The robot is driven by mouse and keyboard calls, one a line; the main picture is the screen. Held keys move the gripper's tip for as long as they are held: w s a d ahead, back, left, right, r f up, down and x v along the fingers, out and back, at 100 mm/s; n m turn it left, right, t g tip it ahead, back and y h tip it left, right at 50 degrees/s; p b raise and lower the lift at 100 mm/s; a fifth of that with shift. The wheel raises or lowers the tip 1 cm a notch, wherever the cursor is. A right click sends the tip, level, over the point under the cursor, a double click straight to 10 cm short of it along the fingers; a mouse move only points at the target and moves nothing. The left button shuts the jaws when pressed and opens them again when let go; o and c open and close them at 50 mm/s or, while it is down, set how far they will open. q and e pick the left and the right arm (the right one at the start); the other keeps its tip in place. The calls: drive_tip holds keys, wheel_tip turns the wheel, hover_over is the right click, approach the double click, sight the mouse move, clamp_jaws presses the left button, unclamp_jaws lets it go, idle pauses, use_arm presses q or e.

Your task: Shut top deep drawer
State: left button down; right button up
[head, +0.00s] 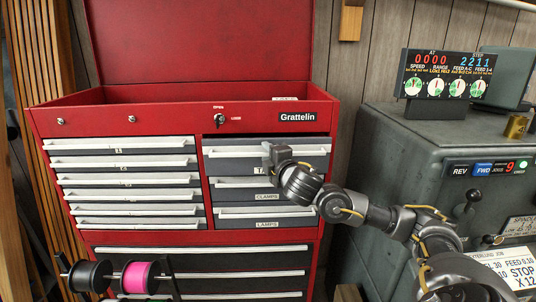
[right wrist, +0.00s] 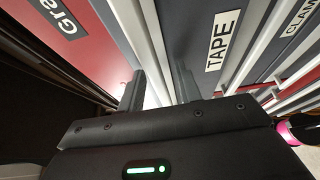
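The top deep drawer (head: 233,164) is the grey drawer at the top of the chest's right column, with a white handle bar and a TAPE label (right wrist: 223,40). It appears to stand slightly out from the drawers below. My right gripper (head: 272,153) is at the front of this drawer, over its handle, and hides part of the label. In the right wrist view its two fingers (right wrist: 159,80) are apart, with the pale handle bar (right wrist: 152,35) showing between them; I cannot tell whether they touch it. My left gripper is not in view.
Below are the CLAMPS drawer (head: 235,195) and the LAMPS drawer (head: 240,223). Shallow drawers (head: 120,160) fill the left column of the red chest (head: 170,122). A grey machine (head: 400,145) stands close on the right. A pink spool (head: 138,277) is at the lower left.

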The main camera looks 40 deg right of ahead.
clamp_jaws()
drive_tip(key=w+d, duration=0.1)
drive_tip(key=w+d+p, duration=0.1)
drive_tip(key=w, duration=0.1)
drive_tip(key=shift+w+d+r, duration=0.1)
drive_tip(key=shift+d+r, duration=0.05)
drive_tip(key=shift+d, duration=0.2)
unclamp_jaws()
idle(0.5)
